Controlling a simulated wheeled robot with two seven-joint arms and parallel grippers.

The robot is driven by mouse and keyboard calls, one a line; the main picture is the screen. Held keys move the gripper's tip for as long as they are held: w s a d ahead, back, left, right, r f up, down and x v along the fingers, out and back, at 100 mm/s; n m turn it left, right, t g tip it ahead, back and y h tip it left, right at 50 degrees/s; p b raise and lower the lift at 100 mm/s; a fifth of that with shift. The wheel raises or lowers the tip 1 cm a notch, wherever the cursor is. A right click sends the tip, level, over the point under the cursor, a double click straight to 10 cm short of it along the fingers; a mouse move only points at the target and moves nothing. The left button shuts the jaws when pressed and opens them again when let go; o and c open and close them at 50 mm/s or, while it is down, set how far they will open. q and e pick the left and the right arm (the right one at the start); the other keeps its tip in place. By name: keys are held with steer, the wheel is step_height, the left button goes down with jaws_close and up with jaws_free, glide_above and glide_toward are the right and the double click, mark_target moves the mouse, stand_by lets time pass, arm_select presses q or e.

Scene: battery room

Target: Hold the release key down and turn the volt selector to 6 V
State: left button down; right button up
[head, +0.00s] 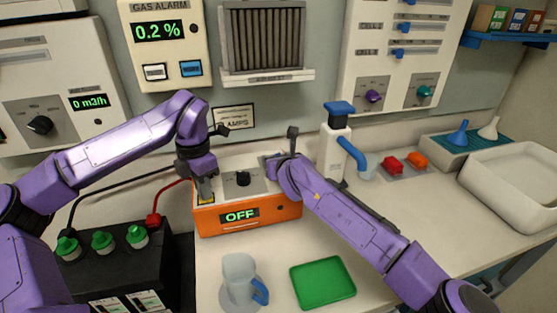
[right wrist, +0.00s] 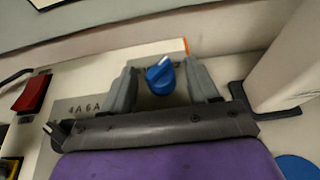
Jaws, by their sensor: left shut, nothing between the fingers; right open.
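The orange charger (head: 247,224) sits on the bench, its display (head: 239,215) reading OFF. My left gripper (head: 206,194) is shut and points down onto its left end, at a yellow-edged patch. The release key is not clearly seen there; the fingers cover that spot. A blue knob (right wrist: 160,76), which looks like the volt selector, stands between the open fingers of my right gripper (right wrist: 163,85), with small gaps on both sides. Its scale is mostly hidden, so I cannot read its setting. In the head view my right gripper covers the knob.
A black knob (head: 243,178) stands between the grippers on the charger. A jug (head: 239,275) and a green tray (head: 322,282) are in front. A black battery (head: 120,270) with cables is at left, a white pump bottle (head: 333,150) behind right. The bench at right front is clear.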

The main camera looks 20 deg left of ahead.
steer(key=c, duration=1)
steer(key=shift+d, duration=0.1)
steer(key=shift+n+g, duration=0.3)
steer(key=n+g+y, duration=0.2)
steer(key=shift+w+d+f+n+g+y, duration=0.1)
steer(key=shift+w+d+n+g+y, duration=0.1)
steer(key=shift+n+g+y, duration=0.15)
steer(key=shift+w+n+g+y, duration=0.15)
steer(key=shift+n+g+y, duration=0.3)
steer(key=shift+n+g, duration=0.65)
steer(key=shift+n, duration=0.25)
